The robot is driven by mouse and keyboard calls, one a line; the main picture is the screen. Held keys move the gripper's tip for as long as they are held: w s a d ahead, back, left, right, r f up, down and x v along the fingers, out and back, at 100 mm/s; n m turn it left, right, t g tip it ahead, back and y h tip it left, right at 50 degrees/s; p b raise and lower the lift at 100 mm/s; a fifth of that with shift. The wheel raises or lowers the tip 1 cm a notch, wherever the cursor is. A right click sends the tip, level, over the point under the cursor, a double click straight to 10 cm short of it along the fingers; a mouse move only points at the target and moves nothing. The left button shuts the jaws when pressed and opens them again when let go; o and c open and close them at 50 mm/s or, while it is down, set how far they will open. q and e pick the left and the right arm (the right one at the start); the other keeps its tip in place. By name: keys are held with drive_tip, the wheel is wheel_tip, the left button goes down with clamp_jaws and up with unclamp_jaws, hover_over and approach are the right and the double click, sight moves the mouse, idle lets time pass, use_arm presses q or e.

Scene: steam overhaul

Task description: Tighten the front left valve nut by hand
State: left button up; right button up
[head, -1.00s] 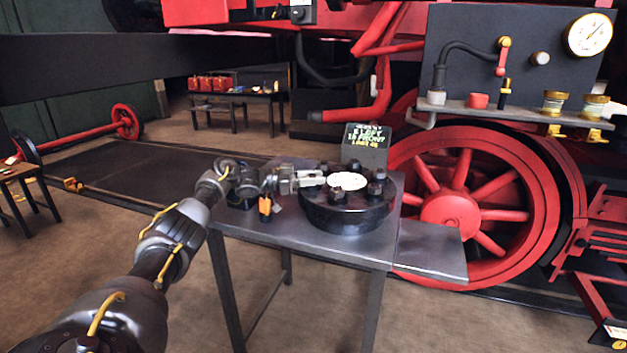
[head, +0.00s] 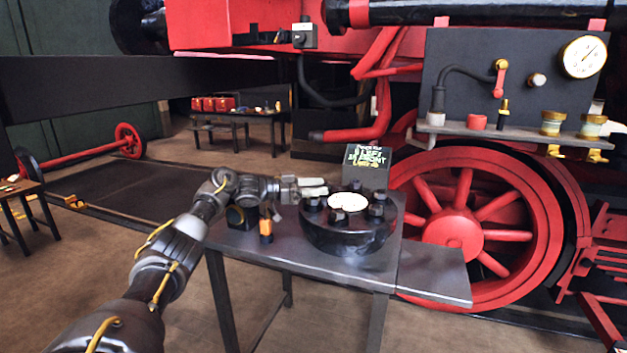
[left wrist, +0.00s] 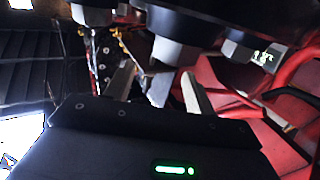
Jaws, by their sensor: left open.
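A round black valve cover (head: 350,238) with a white round plate (head: 348,202) in its middle stands on a grey metal table. Several dark nuts ring its top, among them a left one (head: 313,201) and a front one (head: 338,217). My left gripper (head: 318,187) comes in from the left and hovers over the cover's back left rim, just above and behind the left nut. Its jaws are open and hold nothing that I can see. In the left wrist view its fingers (left wrist: 158,85) are spread, with dark blocky shapes close by. My right gripper is not in view.
A small sign (head: 367,161) stands behind the cover. An orange-and-black tool (head: 266,228) is at the table's left end. The grey table (head: 290,255) has a lower side shelf (head: 433,262) beside the red locomotive wheel (head: 455,225). A gauge panel (head: 520,75) is above.

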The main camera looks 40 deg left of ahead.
use_arm(q)
drive_tip(key=s+d+r+b, duration=0.1)
drive_tip(key=s+d+r, duration=0.7)
drive_tip(key=s, duration=0.3)
drive_tip(key=shift+r, duration=0.6)
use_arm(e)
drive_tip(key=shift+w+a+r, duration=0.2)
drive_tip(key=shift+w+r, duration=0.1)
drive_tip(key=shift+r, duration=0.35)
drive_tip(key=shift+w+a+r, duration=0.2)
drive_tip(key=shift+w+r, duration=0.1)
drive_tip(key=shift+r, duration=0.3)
